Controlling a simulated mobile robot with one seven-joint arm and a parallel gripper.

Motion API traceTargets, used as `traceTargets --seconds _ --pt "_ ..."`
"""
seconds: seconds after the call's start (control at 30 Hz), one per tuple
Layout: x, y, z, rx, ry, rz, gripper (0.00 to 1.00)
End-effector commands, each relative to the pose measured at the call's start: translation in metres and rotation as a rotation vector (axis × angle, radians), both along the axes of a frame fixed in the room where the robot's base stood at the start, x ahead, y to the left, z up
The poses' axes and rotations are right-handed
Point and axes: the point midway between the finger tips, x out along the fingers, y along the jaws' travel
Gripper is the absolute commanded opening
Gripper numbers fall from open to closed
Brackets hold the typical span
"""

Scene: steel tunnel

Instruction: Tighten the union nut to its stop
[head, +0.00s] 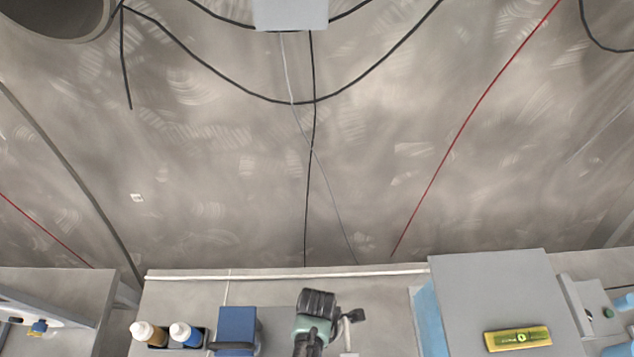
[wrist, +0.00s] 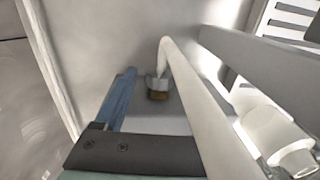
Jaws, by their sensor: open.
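The pipe runs toward the camera at lower right. The nut is small, and its seating cannot be judged. In the head view, a pale bent pipe (head: 351,318) stands just right of my gripper (head: 312,325), which shows as a dark and green shape at the bench's front. My gripper is open, with nothing seen in it; its fingertips are not clear. The nut cannot be made out in the head view.
A grey box (head: 480,285) with a yellow level (head: 516,338) on top stands to the right. A dark blue box (head: 237,328) and two bottles (head: 168,334) are to the left. In the wrist view, a grey bar (wrist: 265,72) and a white cylinder (wrist: 292,155) lie right.

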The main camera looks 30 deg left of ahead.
Motion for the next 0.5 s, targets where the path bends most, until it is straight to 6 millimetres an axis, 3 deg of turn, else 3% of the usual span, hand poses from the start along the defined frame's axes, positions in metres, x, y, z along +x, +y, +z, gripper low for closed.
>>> traceTargets --seconds 0.33,0.5 --pt "-0.0003 -0.0001 -0.0029 0.000 0.000 0.000 0.72" --pt "-0.0002 -0.0002 -0.0028 0.000 0.000 0.000 0.41"
